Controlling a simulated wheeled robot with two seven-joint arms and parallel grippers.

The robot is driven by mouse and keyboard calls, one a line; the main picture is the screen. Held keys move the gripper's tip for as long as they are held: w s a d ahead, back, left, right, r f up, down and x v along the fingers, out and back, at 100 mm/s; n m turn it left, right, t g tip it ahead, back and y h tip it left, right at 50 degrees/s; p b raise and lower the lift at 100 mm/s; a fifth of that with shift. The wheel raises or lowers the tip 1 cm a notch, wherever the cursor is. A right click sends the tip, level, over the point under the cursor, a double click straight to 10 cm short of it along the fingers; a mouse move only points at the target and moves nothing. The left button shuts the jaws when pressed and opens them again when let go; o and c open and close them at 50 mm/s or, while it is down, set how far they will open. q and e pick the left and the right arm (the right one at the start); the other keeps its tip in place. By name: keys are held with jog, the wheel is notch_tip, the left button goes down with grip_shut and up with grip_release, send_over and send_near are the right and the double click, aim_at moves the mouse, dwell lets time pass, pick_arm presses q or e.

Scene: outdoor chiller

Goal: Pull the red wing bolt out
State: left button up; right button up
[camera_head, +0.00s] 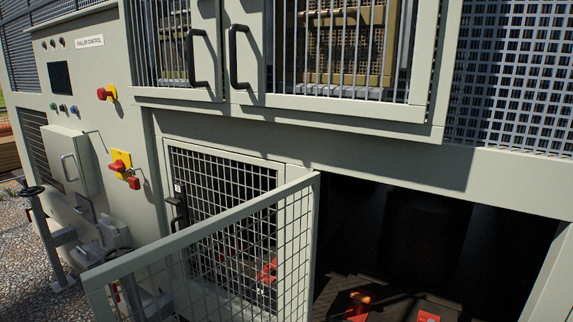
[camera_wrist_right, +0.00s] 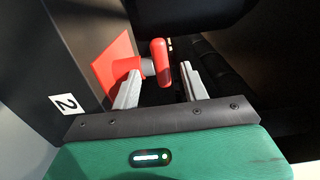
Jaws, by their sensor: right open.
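In the right wrist view, a red wing bolt (camera_wrist_right: 159,62) with a rounded upright grip stands out from a red plate (camera_wrist_right: 112,68) on a grey stem. My right gripper (camera_wrist_right: 160,72) is open, and the red grip shows between its two grey fingertips. I cannot tell whether either finger touches it. In the head view, an orange-red knob (camera_head: 361,298) shows low inside the dark opening; I cannot tell whether it is the same bolt. Neither of my grippers shows in the head view.
An open mesh door (camera_head: 205,245) stands out in front of the chiller, left of the dark opening (camera_head: 420,225). A panel with a label "2" (camera_wrist_right: 66,104) is close to the left of my right gripper. Red-and-yellow switches (camera_head: 121,162) sit on the left cabinet.

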jog(key=d+r, duration=0.1)
jog(key=w+r, duration=0.1)
jog(key=shift+d+r+h, duration=0.3)
jog(key=shift+d+r, duration=0.1)
jog(key=shift+s+a+f, duration=0.1)
jog(key=shift+a, duration=0.05)
jog(key=shift+s+a+f+p, duration=0.1)
jog(key=shift+a+f+p, duration=0.1)
jog(key=shift+a+p, duration=0.25)
jog(key=shift+s+a+f+p, duration=0.2)
jog(key=shift+a+f+p, duration=0.2)
jog(key=shift+a+f, duration=0.05)
jog(key=v, duration=0.2)
jog(key=p+v, duration=0.1)
jog(key=f+v, duration=0.1)
jog(key=v, duration=0.1)
jog(key=shift+s, duration=0.4)
